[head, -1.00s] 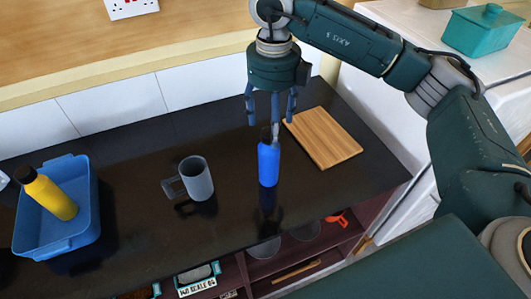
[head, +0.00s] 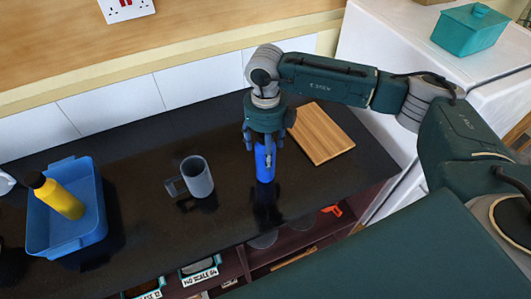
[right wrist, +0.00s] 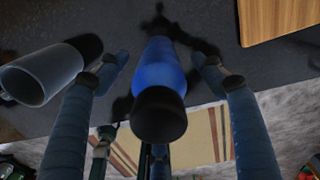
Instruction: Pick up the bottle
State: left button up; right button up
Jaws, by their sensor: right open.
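A blue bottle (head: 265,164) with a black cap stands upright on the black counter (head: 140,190). In the right wrist view the blue bottle (right wrist: 159,72) shows its black cap toward the camera. My right gripper (head: 264,146) is right above the bottle, and its fingers reach down around the bottle's top. In the right wrist view the right gripper (right wrist: 160,65) is open, with its fingers apart on both sides of the bottle. My left gripper is not in view. A yellow bottle (head: 62,199) with a black cap leans in a blue tub (head: 66,244) at the left.
A grey mug (head: 198,178) stands left of the blue bottle; it also shows in the right wrist view (right wrist: 42,77). A wooden cutting board (head: 322,133) lies to the right. A teal container (head: 470,29) sits on the white unit (head: 385,30). Open shelves lie below the counter's front edge.

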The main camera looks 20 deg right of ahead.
jog(key=shift+f, duration=0.1)
jog(key=c, duration=1.4)
jog(key=shift+w, duration=0.1)
jog(key=shift+c, duration=1.1)
